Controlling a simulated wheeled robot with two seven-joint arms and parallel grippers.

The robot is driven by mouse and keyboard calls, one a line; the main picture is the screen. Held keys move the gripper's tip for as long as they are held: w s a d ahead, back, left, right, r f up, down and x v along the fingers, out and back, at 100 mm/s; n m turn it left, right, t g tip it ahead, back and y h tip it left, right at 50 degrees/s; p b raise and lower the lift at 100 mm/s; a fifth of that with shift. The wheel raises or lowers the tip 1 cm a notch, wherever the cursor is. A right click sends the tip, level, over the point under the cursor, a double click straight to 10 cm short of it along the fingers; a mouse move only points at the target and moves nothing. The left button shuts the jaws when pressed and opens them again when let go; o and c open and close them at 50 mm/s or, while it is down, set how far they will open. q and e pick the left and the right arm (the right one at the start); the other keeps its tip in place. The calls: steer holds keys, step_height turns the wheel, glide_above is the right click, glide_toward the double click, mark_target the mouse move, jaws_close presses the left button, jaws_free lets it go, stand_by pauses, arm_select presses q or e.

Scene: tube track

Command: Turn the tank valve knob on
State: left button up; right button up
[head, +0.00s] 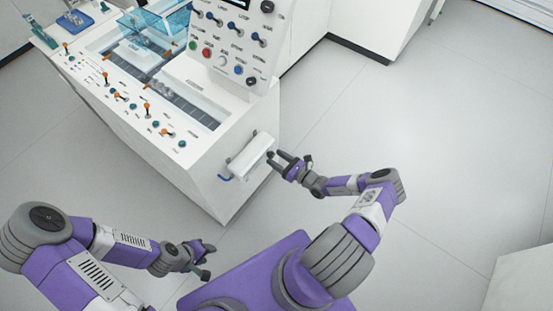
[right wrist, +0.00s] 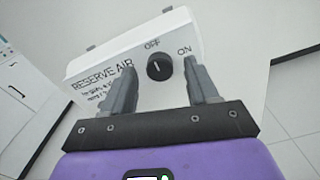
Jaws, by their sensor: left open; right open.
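The tank valve knob (right wrist: 159,67) is a round black dial with a white pointer line, on a white box (right wrist: 110,50) labelled "RESERVE AIR". The marks "OFF" and "ON" stand above it and to its right; the pointer looks closer to "OFF". In the head view the white box (head: 250,154) is on the side of the machine; its knob cannot be made out there. My right gripper (head: 281,161) is open in front of the box. In the right wrist view its fingers (right wrist: 158,85) stand either side of the knob, apart from it. My left gripper (head: 207,260) is open and empty, low near my body.
The white machine (head: 215,180) has a row of orange and teal levers, a sunken track and an upright button panel (head: 232,45). The floor (head: 430,130) to the right is clear.

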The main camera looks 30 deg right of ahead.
steer(key=shift+w+a, duration=0.15)
steer(key=shift+w, duration=0.15)
steer(key=c, duration=1)
steer(key=shift+c, duration=0.2)
